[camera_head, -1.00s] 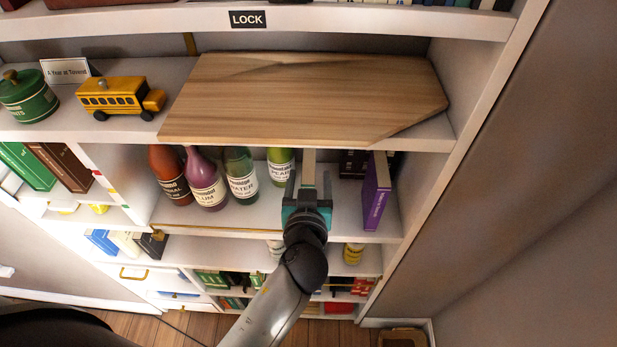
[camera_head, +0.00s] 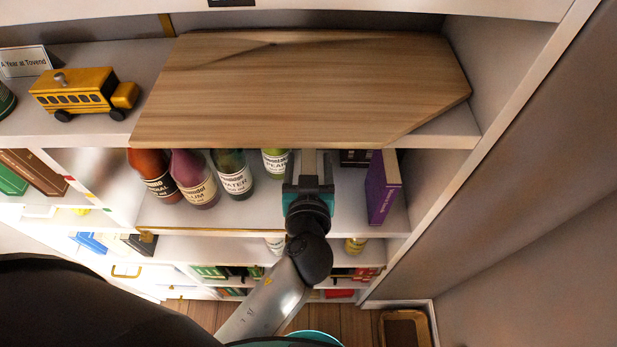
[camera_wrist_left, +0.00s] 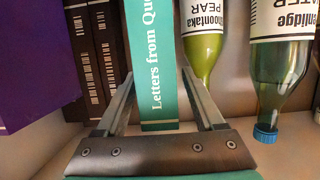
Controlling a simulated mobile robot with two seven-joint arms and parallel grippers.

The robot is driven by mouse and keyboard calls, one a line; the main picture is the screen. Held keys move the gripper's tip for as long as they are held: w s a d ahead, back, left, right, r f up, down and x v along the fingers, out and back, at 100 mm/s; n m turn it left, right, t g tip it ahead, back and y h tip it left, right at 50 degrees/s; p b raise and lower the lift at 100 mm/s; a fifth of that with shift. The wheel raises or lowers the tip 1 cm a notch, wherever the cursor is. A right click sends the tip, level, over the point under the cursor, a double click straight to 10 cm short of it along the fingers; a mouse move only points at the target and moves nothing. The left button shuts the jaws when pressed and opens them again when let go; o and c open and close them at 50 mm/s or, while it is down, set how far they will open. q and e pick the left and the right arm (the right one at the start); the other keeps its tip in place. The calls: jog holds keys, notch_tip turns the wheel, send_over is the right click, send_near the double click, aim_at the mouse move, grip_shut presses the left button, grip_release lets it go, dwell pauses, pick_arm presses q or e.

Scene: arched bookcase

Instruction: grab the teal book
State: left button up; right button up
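The teal book (camera_wrist_left: 152,60) stands upright on the shelf under the wooden board, its spine lettered "Letters from Qu…" in the left wrist view. My left gripper (camera_head: 309,168) is open, with one finger on each side of the book and a visible gap to each. In the left wrist view the fingers (camera_wrist_left: 158,85) also flank the spine. The book's far end is hidden. My right gripper is not in view.
Bottles, including a green pear bottle (camera_head: 275,163), stand left of the book. A purple book (camera_head: 382,188) and dark books (camera_wrist_left: 88,50) stand to its right in the head view. The wooden board (camera_head: 300,90) overhangs from the shelf above. A toy bus (camera_head: 85,93) sits further left.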

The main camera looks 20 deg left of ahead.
pick_arm(q)
grip_shut()
dwell(0.3)
jog(key=shift+w, duration=0.1)
dwell(0.9)
